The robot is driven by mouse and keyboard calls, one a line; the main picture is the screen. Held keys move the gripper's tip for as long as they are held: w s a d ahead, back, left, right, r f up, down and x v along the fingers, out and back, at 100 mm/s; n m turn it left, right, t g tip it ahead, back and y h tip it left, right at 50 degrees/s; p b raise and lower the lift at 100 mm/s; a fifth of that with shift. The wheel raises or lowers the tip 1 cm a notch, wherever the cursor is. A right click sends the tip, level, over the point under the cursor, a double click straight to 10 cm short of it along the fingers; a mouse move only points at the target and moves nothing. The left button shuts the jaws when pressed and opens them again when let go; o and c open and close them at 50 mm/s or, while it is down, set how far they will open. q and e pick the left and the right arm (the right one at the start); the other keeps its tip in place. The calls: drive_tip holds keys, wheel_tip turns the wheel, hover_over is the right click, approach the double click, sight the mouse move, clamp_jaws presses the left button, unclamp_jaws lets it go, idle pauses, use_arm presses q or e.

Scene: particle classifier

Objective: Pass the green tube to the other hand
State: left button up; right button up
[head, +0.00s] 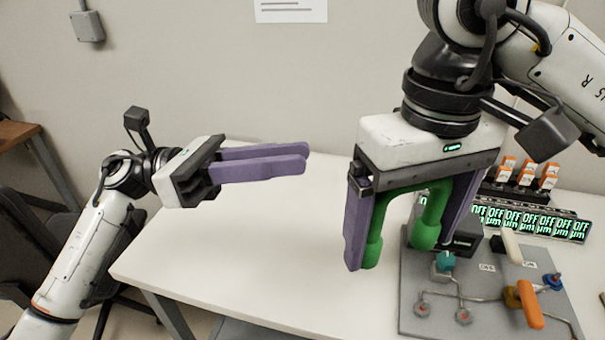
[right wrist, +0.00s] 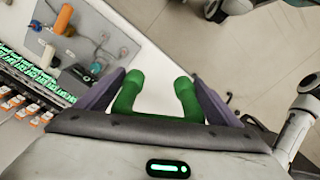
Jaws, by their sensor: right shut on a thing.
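The green tube (head: 428,222) is a U-shaped piece with thicker ends. My right gripper (head: 402,252) is shut on it and holds it above the table, with both tube ends pointing down between the purple fingers. The right wrist view shows the tube (right wrist: 128,95) spanning from one finger to the other, its two ends pointing away from the palm. My left gripper (head: 304,158) is to the left, apart from the tube. Its purple fingers point right, lie close together and hold nothing.
A grey panel (head: 415,285) with pipes, valves and an orange handle (head: 530,304) lies at right on the white table (head: 240,262). Behind it are a row of green-lit displays (head: 535,222) and orange-topped blocks (head: 528,170). The table's left part is clear.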

sight(429, 196)
use_arm(q)
drive_tip(key=s+d+m+g+y, duration=0.1)
drive_tip(key=s+d, duration=0.1)
drive_tip(key=d, duration=0.5)
drive_tip(key=s+d+m+g+y, duration=0.1)
drive_tip(key=s+d+m, duration=0.1)
drive_tip(key=d, duration=0.5)
drive_tip(key=shift+s+d+f+y, duration=0.25)
drive_tip(key=shift+s+f+y, duration=0.1)
drive_tip(key=shift+s, duration=0.3)
drive_tip(key=shift+c, duration=0.4)
drive_tip(key=shift+w, duration=0.1)
clamp_jaws()
use_arm(e)
drive_tip(key=o, duration=1)
